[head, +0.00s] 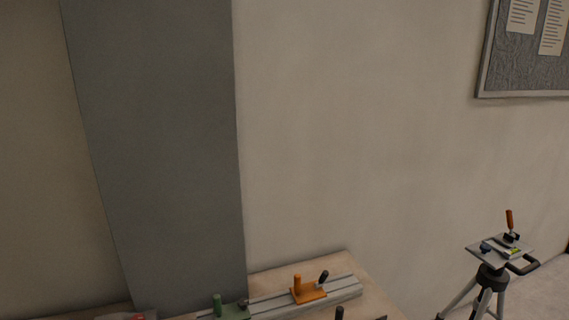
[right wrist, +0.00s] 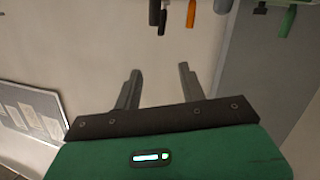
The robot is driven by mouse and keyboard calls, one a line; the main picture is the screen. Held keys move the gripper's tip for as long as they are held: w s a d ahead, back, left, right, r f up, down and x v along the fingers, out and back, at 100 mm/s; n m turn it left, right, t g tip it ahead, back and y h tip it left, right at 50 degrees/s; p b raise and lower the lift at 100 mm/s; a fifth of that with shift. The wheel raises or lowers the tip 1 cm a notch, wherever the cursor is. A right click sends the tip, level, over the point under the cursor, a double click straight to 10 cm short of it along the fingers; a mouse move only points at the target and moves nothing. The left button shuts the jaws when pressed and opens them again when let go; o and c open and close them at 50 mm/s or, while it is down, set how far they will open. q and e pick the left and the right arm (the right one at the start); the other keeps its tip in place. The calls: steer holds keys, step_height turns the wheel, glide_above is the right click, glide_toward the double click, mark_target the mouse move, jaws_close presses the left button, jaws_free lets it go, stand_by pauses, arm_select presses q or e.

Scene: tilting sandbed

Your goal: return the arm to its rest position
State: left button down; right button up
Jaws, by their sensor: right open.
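My right gripper (right wrist: 158,88) shows in the right wrist view, with its two grey fingers spread apart and nothing between them. Past the fingers is bare wall, and the gripper touches nothing that I can see. Neither gripper shows in the head view, so my left gripper is out of sight.
In the head view a wooden bench (head: 372,296) carries a rail with an orange clamp block (head: 309,292) and a green one (head: 232,311). A tripod (head: 492,276) with a small plate stands at the right. A notice board (head: 525,55) hangs on the wall. The wall between is clear.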

steer(key=s+d+f+m+g, duration=0.1)
steer(key=s+d+f+g, duration=0.3)
steer(key=s, duration=0.4)
steer(key=s+d+f+g+h, duration=0.1)
steer(key=s+d+f+g, duration=0.1)
steer(key=s+f+g, duration=0.5)
steer(key=s+d+f+m+g, duration=0.1)
steer(key=s+d+f, duration=0.25)
steer(key=s, duration=0.65)
step_height(320, 180, down, 31)
steer(key=a+g, duration=0.1)
steer(key=g, duration=0.1)
steer(key=s+d+f, duration=0.3)
steer(key=s+f, duration=1.6)
steer(key=f, duration=0.1)
steer(key=shift+s+d+n+g, duration=0.15)
steer(key=shift+s+n+g, duration=0.15)
steer(key=shift+s+g, duration=0.1)
